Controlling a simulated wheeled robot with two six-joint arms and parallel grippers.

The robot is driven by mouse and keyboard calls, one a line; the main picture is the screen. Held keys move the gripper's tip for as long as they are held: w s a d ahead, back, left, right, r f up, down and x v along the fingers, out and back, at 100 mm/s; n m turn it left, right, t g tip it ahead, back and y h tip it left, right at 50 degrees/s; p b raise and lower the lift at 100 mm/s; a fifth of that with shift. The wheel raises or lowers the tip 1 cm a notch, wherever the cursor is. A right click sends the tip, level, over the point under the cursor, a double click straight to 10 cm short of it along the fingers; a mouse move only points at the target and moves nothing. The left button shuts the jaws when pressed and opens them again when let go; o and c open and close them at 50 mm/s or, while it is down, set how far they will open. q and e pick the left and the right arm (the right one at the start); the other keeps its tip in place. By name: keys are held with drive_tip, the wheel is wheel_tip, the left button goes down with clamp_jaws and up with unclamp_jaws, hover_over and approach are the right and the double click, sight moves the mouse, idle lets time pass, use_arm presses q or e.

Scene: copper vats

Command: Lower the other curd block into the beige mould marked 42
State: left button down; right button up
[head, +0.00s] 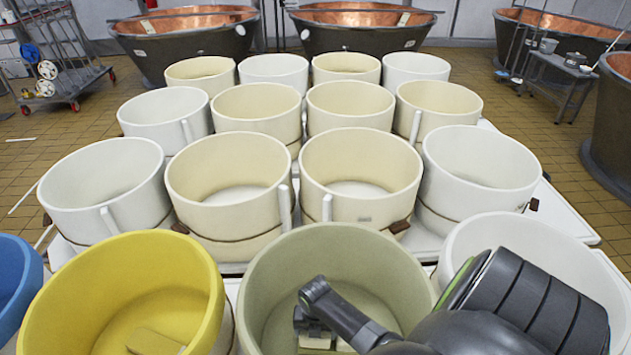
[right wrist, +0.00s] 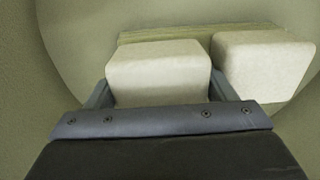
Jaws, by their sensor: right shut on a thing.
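My right gripper (head: 306,320) reaches down inside an olive-beige mould (head: 262,262) at the front middle of the head view. In the right wrist view it is shut on a pale curd block (right wrist: 158,72), with one finger at each side. A second curd block (right wrist: 262,66) sits close to the right of the held one, inside the same mould. In the head view, the curd (head: 318,340) is mostly hidden by my right arm. I cannot read a 42 on any mould. My left gripper is not in view.
A yellow mould (head: 60,297) stands directly left, with a yellowish piece (head: 152,341) inside. A white mould (head: 500,232) stands at the right, partly behind my right arm. Rows of beige and white moulds (head: 230,200) fill the table beyond. Copper vats (head: 185,45) stand at the back.

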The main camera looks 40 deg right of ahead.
drive_tip(key=shift+f+b, duration=0.45)
drive_tip(key=shift+f, duration=0.25)
idle(0.3)
drive_tip(key=o, duration=1.2)
drive_tip(key=shift+o, duration=0.2)
drive_tip(key=shift+r, duration=0.1)
wheel_tip(320, 180, up, 17)
drive_tip(key=p, duration=0.1)
drive_tip(key=shift+r+p, duration=0.15)
drive_tip(key=shift+p, duration=0.25)
